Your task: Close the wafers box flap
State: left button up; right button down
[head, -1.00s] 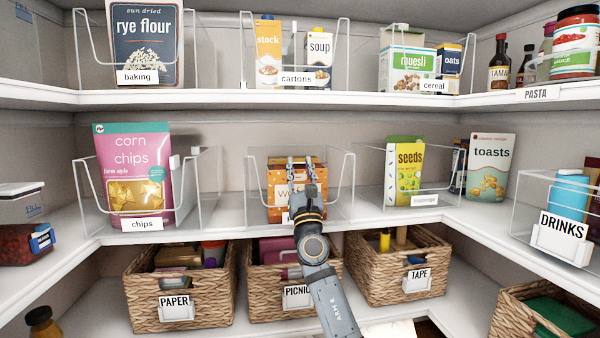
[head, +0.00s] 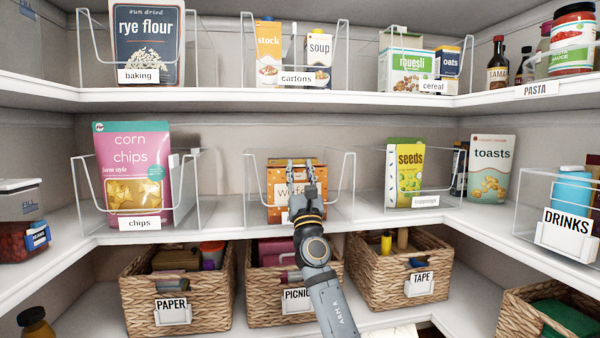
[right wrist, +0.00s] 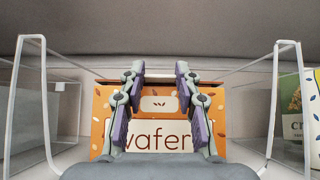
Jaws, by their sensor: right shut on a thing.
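The orange wafers box (head: 279,180) stands upright in a clear bin on the middle shelf. Its printed front and a patterned upper panel with a small white label (right wrist: 158,103) show in the right wrist view. I cannot tell for sure how far the top flap is folded. My right gripper (head: 301,165) is at the upper edge of the box, in front of its middle, and is shut on it with the fingers some way apart. The fingers (right wrist: 160,72) also show in the right wrist view, hiding parts of the front. My left gripper is not in view.
The clear bin's wire-like rims (right wrist: 288,95) rise on both sides of the box. A corn chips bag (head: 130,165) stands to the left and a seeds box (head: 408,160) to the right. Wicker baskets (head: 205,305) sit below; the upper shelf (head: 225,97) runs above.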

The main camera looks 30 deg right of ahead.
jog(key=shift+w+f, duration=0.15)
jog(key=shift+f, duration=0.2)
jog(key=c, duration=1.4)
grip_release()
jog(key=o, duration=0.5)
jog(key=shift+w+d, duration=0.1)
jog(key=shift+r, duration=0.1)
jog(key=v, duration=1.2)
